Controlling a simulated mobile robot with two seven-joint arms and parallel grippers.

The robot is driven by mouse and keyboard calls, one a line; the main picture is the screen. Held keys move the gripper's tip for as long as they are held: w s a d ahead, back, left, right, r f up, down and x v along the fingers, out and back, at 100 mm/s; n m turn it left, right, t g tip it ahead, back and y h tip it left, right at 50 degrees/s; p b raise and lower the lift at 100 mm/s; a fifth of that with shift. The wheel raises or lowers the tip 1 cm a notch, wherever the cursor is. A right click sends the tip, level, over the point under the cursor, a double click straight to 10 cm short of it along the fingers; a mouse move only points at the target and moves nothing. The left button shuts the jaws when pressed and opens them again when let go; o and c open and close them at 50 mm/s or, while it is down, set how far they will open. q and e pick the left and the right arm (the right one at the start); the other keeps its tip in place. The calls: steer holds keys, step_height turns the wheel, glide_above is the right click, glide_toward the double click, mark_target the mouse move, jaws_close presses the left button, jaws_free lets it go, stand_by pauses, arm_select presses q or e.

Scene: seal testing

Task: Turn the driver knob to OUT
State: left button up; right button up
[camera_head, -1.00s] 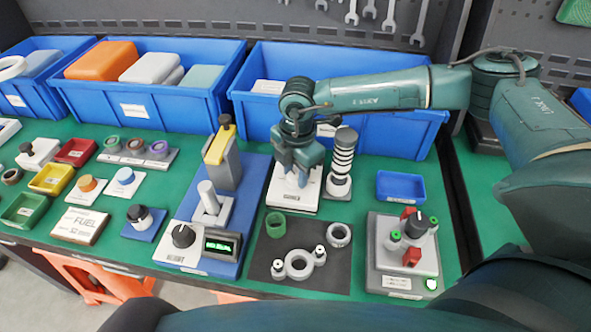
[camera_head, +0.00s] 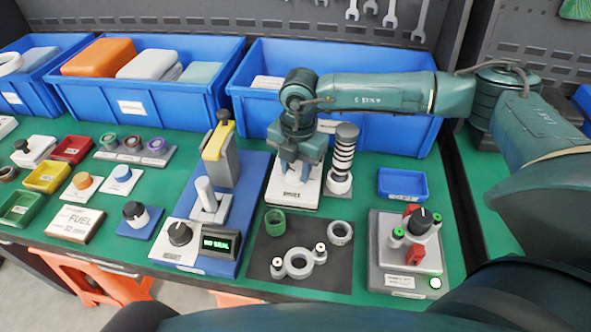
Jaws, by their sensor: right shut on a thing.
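My right gripper (camera_head: 298,172) points down over a white base (camera_head: 290,197) with a dark label, in the middle of the table. Its jaws are shut on the part standing on that base, which looks like the driver knob. The jaws hide this part, so I cannot read its setting. My left gripper is not in view.
A stack of black and white rings (camera_head: 344,155) stands close to the right of the gripper. A blue station with a grey and yellow upright (camera_head: 221,155) and a green-lit display reading NO SEAL (camera_head: 218,244) is on the left. A grey tester (camera_head: 405,262) stands at the right.

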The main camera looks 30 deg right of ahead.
mark_target(298, 172)
steer(key=shift+n+b, duration=0.9)
steer(key=shift+n, duration=1.1)
steer(key=o, duration=1)
steer(key=shift+c, duration=0.2)
step_height(298, 172, up, 13)
steer(key=shift+s+d+r, duration=0.15)
steer(key=shift+s+d, duration=0.05)
steer(key=shift+d, duration=0.05)
